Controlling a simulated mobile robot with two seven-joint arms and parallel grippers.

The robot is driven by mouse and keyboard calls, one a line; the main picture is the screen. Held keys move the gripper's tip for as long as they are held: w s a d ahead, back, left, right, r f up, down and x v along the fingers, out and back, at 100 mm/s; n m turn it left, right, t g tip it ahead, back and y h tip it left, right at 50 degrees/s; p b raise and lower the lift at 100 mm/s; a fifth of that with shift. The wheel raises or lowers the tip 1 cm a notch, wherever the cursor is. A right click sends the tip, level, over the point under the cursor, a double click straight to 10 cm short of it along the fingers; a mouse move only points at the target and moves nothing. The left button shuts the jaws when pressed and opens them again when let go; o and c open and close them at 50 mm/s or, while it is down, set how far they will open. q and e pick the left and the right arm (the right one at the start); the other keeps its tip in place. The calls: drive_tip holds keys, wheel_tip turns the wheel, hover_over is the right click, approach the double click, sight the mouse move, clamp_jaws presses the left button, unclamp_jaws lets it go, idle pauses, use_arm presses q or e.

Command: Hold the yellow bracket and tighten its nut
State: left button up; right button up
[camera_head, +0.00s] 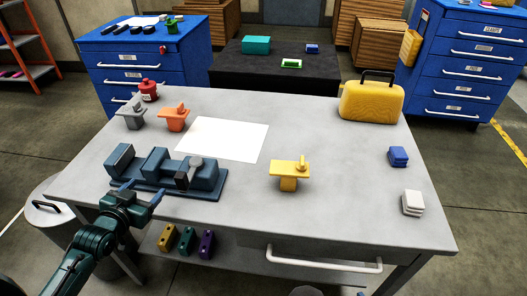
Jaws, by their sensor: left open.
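The yellow bracket (288,174) stands upright on the grey table, right of the middle. It has a flat top on a narrower base. A small yellow piece that looks like its nut (302,161) sits on the right part of the top. My left gripper (143,190) is at the table's front left edge, in front of the dark blue vise. It is open and well to the left of the bracket, with nothing seen between its fingers. My right gripper is not in view.
The dark blue vise (170,188) lies between my left gripper and a white sheet (223,139). Orange (172,121) and grey (131,118) brackets stand behind it. A yellow case (371,102) stands at the back right. The table around the yellow bracket is clear.

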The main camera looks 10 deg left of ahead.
use_arm(q)
drive_tip(key=w+a+r+n+t+y, duration=0.1)
drive_tip(key=w+a+r+y, duration=0.1)
drive_tip(key=w+a+r, duration=0.4)
drive_tip(key=w+a+r+n+g+h, duration=0.1)
drive_tip(key=w+a+r+n, duration=0.15)
drive_tip(key=w+n, duration=0.3)
drive_tip(key=w+a+r+n, duration=0.1)
drive_tip(key=w+r+n, duration=0.2)
drive_tip(key=w+n, duration=0.3)
drive_tip(key=n+g+h, duration=0.7)
drive_tip(key=n+g, duration=0.1)
drive_tip(key=g, duration=0.6)
approach(273, 167)
wheel_tip(273, 167, down, 3)
drive_tip(key=w+d, duration=0.1)
drive_tip(key=x, duration=0.6)
drive_tip(key=shift+s+d+f, duration=0.15)
drive_tip(key=shift+s+d, duration=0.25)
drive_tip(key=shift+x, duration=1.15)
